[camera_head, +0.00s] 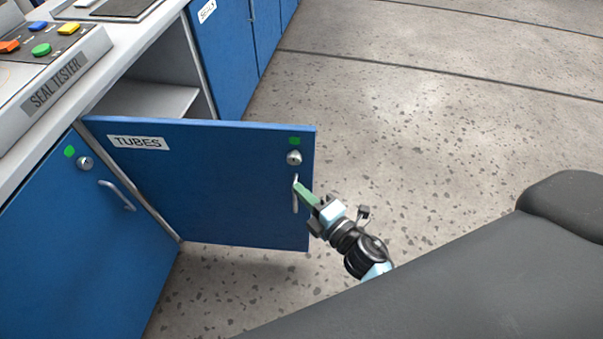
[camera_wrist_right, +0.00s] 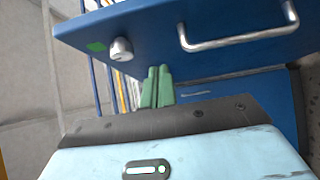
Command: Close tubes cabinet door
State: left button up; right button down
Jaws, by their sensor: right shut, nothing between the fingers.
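The blue tubes cabinet door (camera_head: 220,190) with its "TUBES" label (camera_head: 139,142) stands wide open, swung out from the counter. It has a silver knob (camera_head: 294,158) and a bar handle (camera_head: 295,197) near its free edge. My right gripper (camera_head: 302,191) is shut and empty, its green fingertips close to the handle in the head view. In the right wrist view the shut green fingers (camera_wrist_right: 158,85) lie near the door (camera_wrist_right: 170,35), apart from the handle (camera_wrist_right: 240,38); contact cannot be told. My left gripper is not in view.
The open cabinet shows a shelf (camera_head: 150,98) inside. A shut blue door (camera_head: 70,240) with a handle is at the left. The seal tester (camera_head: 50,85) with coloured buttons sits on the counter. The speckled floor (camera_head: 420,110) to the right is clear.

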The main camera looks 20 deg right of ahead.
aim_at(301, 176)
jog(key=shift+w+d, duration=0.2)
jog(key=shift+w, duration=0.6)
jog(key=shift+w+d, duration=0.25)
jog(key=shift+w, duration=0.55)
jog(key=shift+w+d, duration=0.2)
jog(key=shift+w, duration=0.6)
